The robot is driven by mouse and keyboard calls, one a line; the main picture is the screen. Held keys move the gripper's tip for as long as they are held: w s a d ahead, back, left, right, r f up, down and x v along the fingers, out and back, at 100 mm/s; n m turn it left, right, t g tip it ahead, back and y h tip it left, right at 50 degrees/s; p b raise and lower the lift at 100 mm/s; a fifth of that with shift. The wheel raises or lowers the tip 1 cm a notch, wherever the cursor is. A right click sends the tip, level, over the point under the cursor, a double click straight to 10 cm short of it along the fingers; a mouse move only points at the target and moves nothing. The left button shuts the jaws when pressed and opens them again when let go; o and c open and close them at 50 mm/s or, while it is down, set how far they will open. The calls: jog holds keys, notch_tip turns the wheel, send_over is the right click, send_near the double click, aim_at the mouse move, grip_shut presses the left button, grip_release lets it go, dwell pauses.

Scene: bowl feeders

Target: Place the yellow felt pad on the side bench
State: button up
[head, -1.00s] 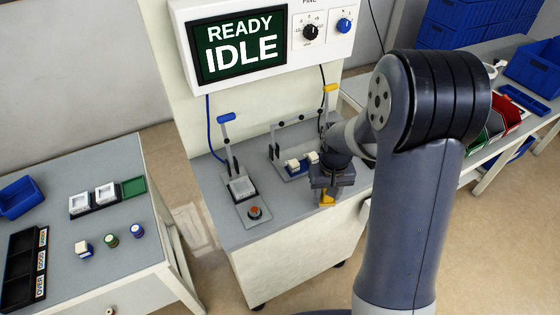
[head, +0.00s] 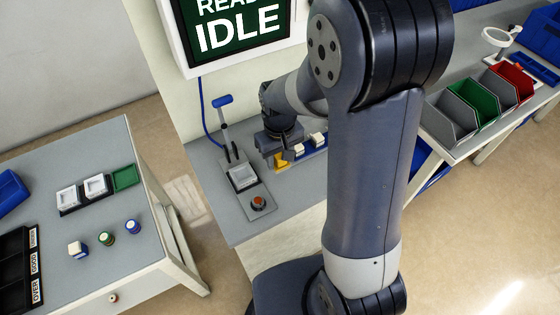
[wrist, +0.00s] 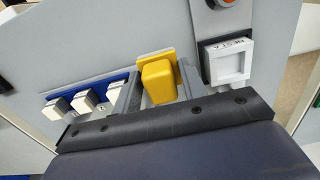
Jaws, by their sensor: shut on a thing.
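My gripper (head: 279,150) is over the grey machine table (head: 225,215), near the button fixture. In the wrist view my gripper (wrist: 158,88) is shut on the yellow felt pad (wrist: 160,80), a yellow block with a flat plate behind it. The yellow pad also shows in the head view (head: 281,161), partly hidden by my gripper. Its clearance above the table cannot be told. A grey-topped bench (head: 160,225) stands at the left. Another bench (head: 445,145) with bins stands at the right. Which is the side bench is not labelled.
The left bench carries white square parts (head: 95,185), a green tray (head: 124,177), small round pieces (head: 106,239) and a black sorting tray (head: 14,262). Beside my gripper are a blue strip with white-topped blocks (wrist: 82,98) and a lever fixture (head: 241,176). Open floor separates the benches.

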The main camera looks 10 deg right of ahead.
aim_at(280, 167)
jog(key=shift+f, duration=2.2)
jog(key=shift+f, duration=0.2)
jog(key=o, duration=1.1)
jog(key=shift+c, duration=0.2)
jog(key=shift+r, duration=0.15)
